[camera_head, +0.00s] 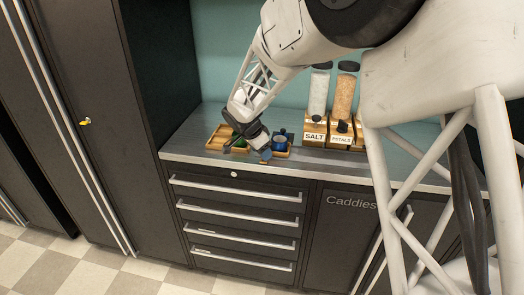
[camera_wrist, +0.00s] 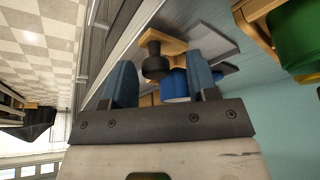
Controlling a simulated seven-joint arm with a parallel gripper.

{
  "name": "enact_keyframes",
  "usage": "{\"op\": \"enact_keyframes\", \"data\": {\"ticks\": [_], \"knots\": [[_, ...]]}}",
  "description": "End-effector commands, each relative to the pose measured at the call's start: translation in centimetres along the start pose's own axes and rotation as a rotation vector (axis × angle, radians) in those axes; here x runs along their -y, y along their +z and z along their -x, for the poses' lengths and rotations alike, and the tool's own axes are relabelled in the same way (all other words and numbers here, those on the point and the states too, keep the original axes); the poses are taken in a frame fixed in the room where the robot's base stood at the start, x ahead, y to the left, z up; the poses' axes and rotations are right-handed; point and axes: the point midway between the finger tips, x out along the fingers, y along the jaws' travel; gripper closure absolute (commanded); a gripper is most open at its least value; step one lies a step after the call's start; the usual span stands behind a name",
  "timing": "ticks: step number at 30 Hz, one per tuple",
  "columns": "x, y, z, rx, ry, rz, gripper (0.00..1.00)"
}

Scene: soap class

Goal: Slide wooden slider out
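Two wooden dispensers stand on the counter in the head view, labelled SALT (camera_head: 315,138) and PETALS (camera_head: 342,140), each with a clear jar on top. Black knobs show on their wooden fronts, one at SALT (camera_head: 316,118) and one at PETALS (camera_head: 342,127). In the wrist view a wooden slider piece (camera_wrist: 170,44) with a black knob (camera_wrist: 155,66) lies ahead, in line with the gap between my fingers; which dispenser it belongs to I cannot tell. My gripper (camera_wrist: 163,82) is open and empty. In the head view my gripper (camera_head: 252,149) is left of the dispensers.
A blue cup (camera_head: 280,143) stands near my gripper and also shows behind the right finger in the wrist view (camera_wrist: 175,85). A wooden tray (camera_head: 215,137) and a green cup (camera_wrist: 297,35) are close by. Drawers (camera_head: 240,215) lie below the counter edge.

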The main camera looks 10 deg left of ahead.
Motion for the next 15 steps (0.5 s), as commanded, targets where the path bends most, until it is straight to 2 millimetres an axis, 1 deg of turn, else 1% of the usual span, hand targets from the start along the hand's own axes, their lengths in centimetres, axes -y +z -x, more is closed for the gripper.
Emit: {"op": "enact_keyframes", "data": {"ticks": [8, 11, 15], "knots": [[-0.1, -0.1, 0.2, 0.000, 0.002, 0.000, 0.47], [-0.1, -0.1, 0.7, -0.001, 0.002, -0.001, 0.47], [-0.1, -0.1, 2.0, 0.000, 0.000, -0.001, 0.47]]}}
